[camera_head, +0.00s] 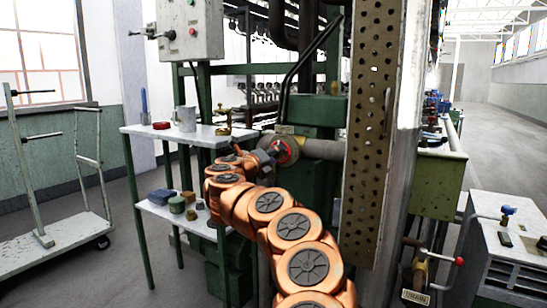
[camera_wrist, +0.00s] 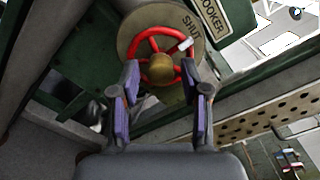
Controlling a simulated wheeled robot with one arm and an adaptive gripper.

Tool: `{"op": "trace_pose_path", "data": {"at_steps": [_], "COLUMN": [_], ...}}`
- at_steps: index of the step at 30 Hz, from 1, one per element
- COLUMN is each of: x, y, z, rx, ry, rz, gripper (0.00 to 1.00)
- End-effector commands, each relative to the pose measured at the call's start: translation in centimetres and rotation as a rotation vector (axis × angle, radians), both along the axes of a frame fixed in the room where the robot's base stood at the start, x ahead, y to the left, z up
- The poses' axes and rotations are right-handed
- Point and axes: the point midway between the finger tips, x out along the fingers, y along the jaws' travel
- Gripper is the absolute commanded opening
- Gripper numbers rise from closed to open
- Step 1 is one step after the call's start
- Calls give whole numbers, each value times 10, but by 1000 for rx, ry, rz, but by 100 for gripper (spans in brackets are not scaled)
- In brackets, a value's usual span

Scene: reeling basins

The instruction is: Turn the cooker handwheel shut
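The cooker handwheel (camera_wrist: 160,69) is a small red spoked wheel with a brass hub, on a round grey plate (camera_wrist: 132,27) marked SHUT. A white mark sits on the wheel's rim, towards the upper right. My gripper (camera_wrist: 160,90) is open, its two purple-padded fingers reaching to the left and right lower sides of the wheel. I cannot tell whether they touch the rim. In the head view the handwheel (camera_head: 288,150) shows as red at the end of a grey pipe, partly hidden by my gripper (camera_head: 268,156).
A two-level shelf (camera_head: 150,131) with a mug and small items stands left of my arm. A perforated column (camera_head: 370,130) rises at the right. A grey trolley (camera_head: 50,240) is at far left. A DRAIN valve (camera_head: 415,297) is at lower right. Open floor lies beyond.

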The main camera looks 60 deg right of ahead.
Motion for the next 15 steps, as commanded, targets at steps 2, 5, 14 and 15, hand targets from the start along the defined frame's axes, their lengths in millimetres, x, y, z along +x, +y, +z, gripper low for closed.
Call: {"op": "trace_pose_path", "data": {"at_steps": [2, 5, 14, 15], "x": [0, 0, -1, -1], "y": [0, 0, 20, 25], "z": [0, 0, 0, 0], "rx": [0, -1, -1, -1], "ry": [0, 1, -1, -2], "rz": [0, 0, 2, 3], "gripper": [46, 46, 46, 46]}}
